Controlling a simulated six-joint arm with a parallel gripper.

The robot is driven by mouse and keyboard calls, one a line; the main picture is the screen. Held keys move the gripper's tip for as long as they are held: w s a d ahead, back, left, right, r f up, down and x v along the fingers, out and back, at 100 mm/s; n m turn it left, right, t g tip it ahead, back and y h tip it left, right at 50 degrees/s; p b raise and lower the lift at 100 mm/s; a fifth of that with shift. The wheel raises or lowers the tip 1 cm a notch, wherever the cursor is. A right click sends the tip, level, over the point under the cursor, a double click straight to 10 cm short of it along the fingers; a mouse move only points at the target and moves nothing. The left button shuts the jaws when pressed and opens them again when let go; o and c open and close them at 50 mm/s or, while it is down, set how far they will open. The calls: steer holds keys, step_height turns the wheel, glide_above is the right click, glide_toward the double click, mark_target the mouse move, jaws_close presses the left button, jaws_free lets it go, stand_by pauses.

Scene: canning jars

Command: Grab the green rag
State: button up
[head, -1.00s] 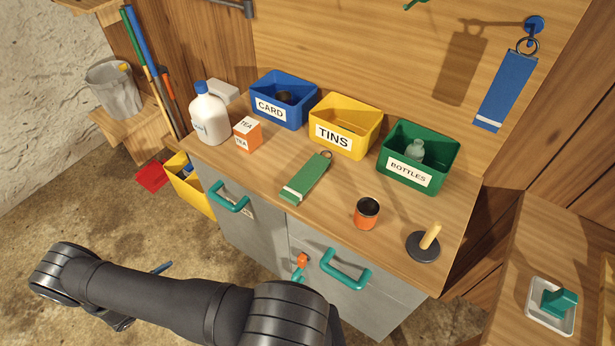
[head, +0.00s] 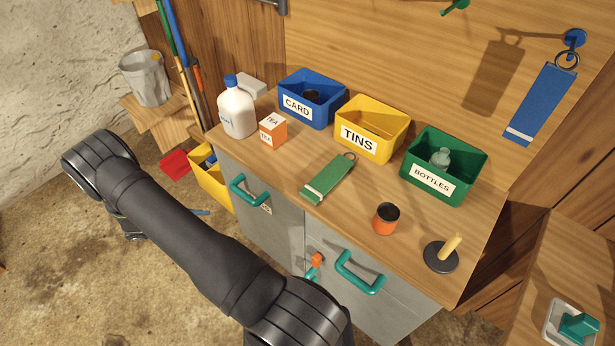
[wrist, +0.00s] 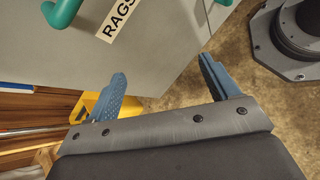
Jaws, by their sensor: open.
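The green rag (head: 328,180) lies flat on the wooden worktop near its front edge. It has a pale stripe at its near end and a metal ring at its far end. My gripper (wrist: 162,70) is open and empty in the wrist view, its two blue fingers spread apart in front of the grey cabinet. In the head view only a bit of blue finger shows beside my arm, low in front of the cabinet and well below the rag. The rag is not in the wrist view.
Blue CARD (head: 309,113), yellow TINS (head: 370,145) and green BOTTLES (head: 433,182) bins stand behind the rag. A tea box (head: 273,131) and white jug (head: 237,112) are left; an orange cup (head: 386,220) is right. A teal handle (head: 250,190) juts from the cabinet's RAGS door (wrist: 155,45).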

steer(key=w+d+r+m+g+y, duration=0.2)
steer(key=w+d+r+m, duration=0.1)
steer(key=d+r+m, duration=0.55)
steer(key=w+d+r+m+g+y, duration=0.25)
steer(key=d+r+m, duration=0.35)
steer(key=d+r, duration=0.5)
steer(key=s+d+r+m+t+y, duration=0.1)
steer(key=s+d+r+m+t, duration=0.15)
steer(key=d+r+m, duration=0.45)
steer(key=s+d+r+m+t+y, duration=0.1)
steer(key=s+d+r+m, duration=0.3)
steer(key=d+r+m, duration=0.45)
steer(key=n, duration=0.3)
glide_above(328, 176)
steer(key=s+a, duration=0.1)
steer(key=a, duration=0.1)
step_height(328, 176, down, 12)
steer(key=shift+d+r, duration=0.15)
steer(key=shift+x, duration=2.6)
steer(key=shift+s, duration=0.15)
steer(key=c, duration=1.1)
